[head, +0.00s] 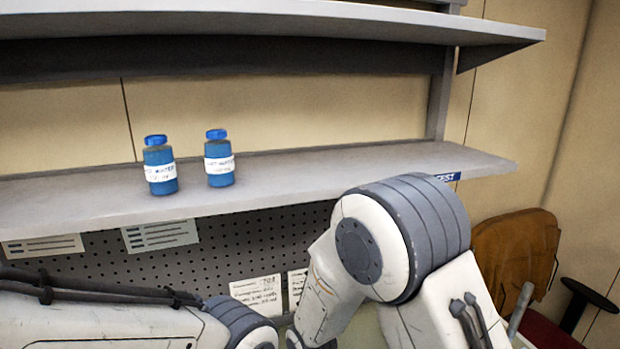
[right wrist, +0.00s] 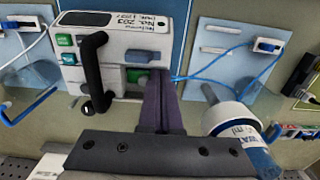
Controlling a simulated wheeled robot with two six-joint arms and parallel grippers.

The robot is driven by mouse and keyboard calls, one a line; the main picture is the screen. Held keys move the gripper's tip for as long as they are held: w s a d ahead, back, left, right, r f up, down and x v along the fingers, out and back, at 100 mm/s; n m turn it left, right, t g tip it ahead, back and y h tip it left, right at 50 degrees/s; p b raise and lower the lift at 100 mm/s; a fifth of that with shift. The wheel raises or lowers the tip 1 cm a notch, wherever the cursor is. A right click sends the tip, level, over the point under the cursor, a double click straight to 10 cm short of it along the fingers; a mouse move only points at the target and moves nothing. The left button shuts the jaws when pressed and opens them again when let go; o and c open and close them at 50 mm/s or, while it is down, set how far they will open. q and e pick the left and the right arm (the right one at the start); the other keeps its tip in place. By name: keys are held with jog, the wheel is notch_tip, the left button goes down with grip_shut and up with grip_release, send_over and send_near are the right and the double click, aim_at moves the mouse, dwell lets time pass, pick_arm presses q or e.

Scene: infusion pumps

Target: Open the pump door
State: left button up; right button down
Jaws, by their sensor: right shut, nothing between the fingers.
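The pump (right wrist: 115,50) is a white box with a dark display strip and a "No. 203" label, in the upper left of the right wrist view. A black curved handle (right wrist: 93,75) stands out from its front, left of my fingers. Green buttons are at its left, and a blue-grey button and a green part sit near my fingertips. My right gripper (right wrist: 160,84) is shut and empty, its dark fingers together at the pump's lower right edge. I cannot tell whether they touch it. The door's state is unclear. My left gripper is out of view.
A white-and-blue labelled bottle (right wrist: 233,118) stands close to the right of my right fingers. Blue tubing (right wrist: 232,66) runs beside the pump to a pale panel. In the head view, two blue bottles (head: 160,167) stand on a grey shelf (head: 330,178) above my arms.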

jog(key=shift+f+b, duration=0.6)
jog(key=shift+f, duration=0.3)
jog(key=shift+w, duration=0.1)
jog(key=shift+w+a+p, duration=0.15)
jog(key=shift+w+a, duration=0.15)
jog(key=shift+w, duration=0.5)
jog(key=shift+w+a+p, duration=0.15)
jog(key=shift+w+a, duration=0.15)
jog(key=shift+w, duration=0.5)
jog(key=shift+w+a, duration=0.15)
jog(key=shift+w, duration=0.55)
jog(key=shift+w+a, duration=0.1)
jog(key=shift+w, duration=0.1)
jog(key=shift+w+a+p, duration=0.1)
jog(key=shift+w+a, duration=0.15)
jog(key=shift+w, duration=0.45)
jog(key=shift+w+a+p, duration=0.1)
jog(key=shift+w+a, duration=0.1)
jog(key=shift+w, duration=0.5)
jog(key=shift+w+a+p, duration=0.1)
jog(key=shift+w+a, duration=0.15)
jog(key=shift+w, duration=0.45)
